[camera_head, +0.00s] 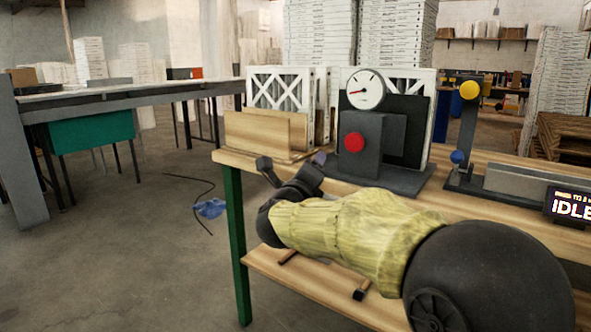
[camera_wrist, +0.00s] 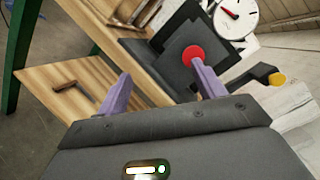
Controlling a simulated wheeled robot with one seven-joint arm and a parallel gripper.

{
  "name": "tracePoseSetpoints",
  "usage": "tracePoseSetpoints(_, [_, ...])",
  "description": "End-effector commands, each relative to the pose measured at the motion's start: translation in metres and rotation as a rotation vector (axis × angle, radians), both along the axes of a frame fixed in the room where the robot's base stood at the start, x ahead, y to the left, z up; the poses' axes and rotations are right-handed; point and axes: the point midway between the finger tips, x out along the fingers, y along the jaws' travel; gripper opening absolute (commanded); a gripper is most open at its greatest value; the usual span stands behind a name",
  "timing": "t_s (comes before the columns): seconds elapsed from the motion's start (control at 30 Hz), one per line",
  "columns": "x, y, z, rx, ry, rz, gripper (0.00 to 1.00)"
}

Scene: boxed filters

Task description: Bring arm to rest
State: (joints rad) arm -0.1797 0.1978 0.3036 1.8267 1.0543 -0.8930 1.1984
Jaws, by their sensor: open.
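My arm, in a yellow sleeve, reaches from the lower right of the head view toward the front left part of the wooden workbench (camera_head: 465,200). My gripper (camera_head: 292,168) is at the bench's front edge, left of the dark gauge fixture (camera_head: 362,150) with its red button (camera_head: 354,142). In the wrist view my gripper (camera_wrist: 160,85) shows two purple fingers wide apart with nothing between them. The red button (camera_wrist: 193,57) shows behind the right finger. I cannot tell the exact gap between gripper and bench.
White framed filters (camera_head: 277,88) stand in a wooden holder (camera_head: 262,130) at the bench's left end. A blue-knobbed, yellow-topped device (camera_head: 466,125) and an IDLE display (camera_head: 571,206) are at right. A lower shelf (camera_head: 300,275) lies under the arm. Floor at left is mostly open.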

Motion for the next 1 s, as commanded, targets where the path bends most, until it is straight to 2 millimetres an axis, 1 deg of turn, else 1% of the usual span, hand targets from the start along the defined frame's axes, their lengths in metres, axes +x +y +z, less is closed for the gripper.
tracePoseSetpoints(0.03, [-0.001, -0.002, -0.013, -0.136, 0.068, 0.056, 0.69])
tracePoseSetpoints(0.07, [-0.002, -0.002, -0.023, -0.223, 0.109, 0.097, 0.69])
tracePoseSetpoints(0.1, [-0.004, -0.003, -0.037, -0.337, 0.168, 0.15, 0.69])
tracePoseSetpoints(0.17, [-0.011, -0.005, -0.062, -0.506, 0.259, 0.234, 0.69])
tracePoseSetpoints(0.2, [-0.018, -0.007, -0.08, -0.618, 0.32, 0.293, 0.69])
tracePoseSetpoints(0.27, [-0.031, -0.013, -0.108, -0.781, 0.415, 0.388, 0.69])
tracePoseSetpoints(0.3, [-0.042, -0.018, -0.128, -0.887, 0.479, 0.455, 0.69])
tracePoseSetpoints(0.37, [-0.062, -0.027, -0.157, -1.037, 0.573, 0.562, 0.69])
tracePoseSetpoints(0.4, [-0.077, -0.034, -0.176, -1.129, 0.631, 0.636, 0.69])
tracePoseSetpoints(0.47, [-0.101, -0.045, -0.202, -1.252, 0.712, 0.748, 0.69])
tracePoseSetpoints(0.5, [-0.118, -0.053, -0.218, -1.326, 0.763, 0.822, 0.69])
tracePoseSetpoints(0.57, [-0.144, -0.063, -0.238, -1.42, 0.828, 0.934, 0.69])
tracePoseSetpoints(0.6, [-0.16, -0.07, -0.25, -1.474, 0.865, 1.004, 0.69])
tracePoseSetpoints(0.7, [-0.197, -0.086, -0.273, -1.577, 0.94, 1.168, 0.69])
tracePoseSetpoints(0.87, [-0.252, -0.108, -0.297, -1.691, 1.022, 1.408, 0.69])
tracePoseSetpoints(0.9, [-0.265, -0.113, -0.301, -1.71, 1.038, 1.468, 0.69])
tracePoseSetpoints(0.97, [-0.285, -0.12, -0.307, -1.737, 1.06, 1.556, 0.69])
tracePoseSetpoints(1.0, [-0.282, -0.119, -0.293, -1.741, 1.055, 1.552, 0.69])
